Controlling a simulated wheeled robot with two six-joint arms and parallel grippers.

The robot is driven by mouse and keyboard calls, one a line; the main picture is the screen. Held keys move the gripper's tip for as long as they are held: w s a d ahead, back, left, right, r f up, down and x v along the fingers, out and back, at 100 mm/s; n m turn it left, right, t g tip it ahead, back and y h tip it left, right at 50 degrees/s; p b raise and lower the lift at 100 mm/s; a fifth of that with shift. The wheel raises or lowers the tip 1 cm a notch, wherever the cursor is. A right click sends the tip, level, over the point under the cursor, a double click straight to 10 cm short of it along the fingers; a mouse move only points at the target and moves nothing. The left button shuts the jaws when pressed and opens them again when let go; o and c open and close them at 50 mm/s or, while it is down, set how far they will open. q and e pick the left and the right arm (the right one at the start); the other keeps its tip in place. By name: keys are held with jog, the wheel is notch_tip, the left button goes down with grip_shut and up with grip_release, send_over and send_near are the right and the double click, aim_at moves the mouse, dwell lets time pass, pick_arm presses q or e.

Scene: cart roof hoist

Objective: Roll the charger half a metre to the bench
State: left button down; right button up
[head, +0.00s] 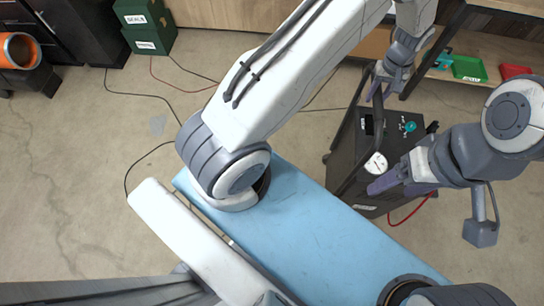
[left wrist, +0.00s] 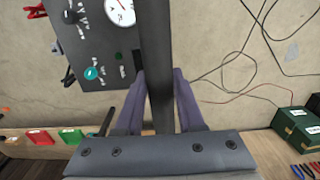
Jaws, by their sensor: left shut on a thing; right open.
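The charger (head: 360,182) is a dark box with a white dial, a teal knob and a dark handle bar, standing on the floor at right of centre in the head view. Its panel (left wrist: 98,45) also shows in the left wrist view. My left gripper (head: 377,90) is shut on the charger's handle bar (left wrist: 157,60), which passes between its fingers in the left wrist view. My right gripper (head: 388,178) is open and empty, over the charger's near side by the dial; whether it touches is unclear. The bench (head: 455,75) is at the upper right.
Green (head: 469,68) and red (head: 514,71) bins sit on the bench's shelf. Stacked green boxes (head: 145,28) and an orange-rimmed cylinder (head: 20,50) stand at upper left. Thin cables (head: 150,95) cross the floor. The left floor is otherwise mostly clear.

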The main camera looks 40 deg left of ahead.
pick_arm(q)
jog(key=w+d, duration=0.4)
jog(key=d, duration=0.3)
jog(key=shift+w+b, duration=0.15)
jog(key=shift+b, duration=0.2)
jog(key=shift+a, duration=0.1)
jog(key=w+d+b, duration=0.1)
jog(key=w+d, duration=0.3)
jog(key=d, duration=0.2)
jog(key=shift+d, duration=0.3)
dwell(0.4)
grip_release()
dwell(0.4)
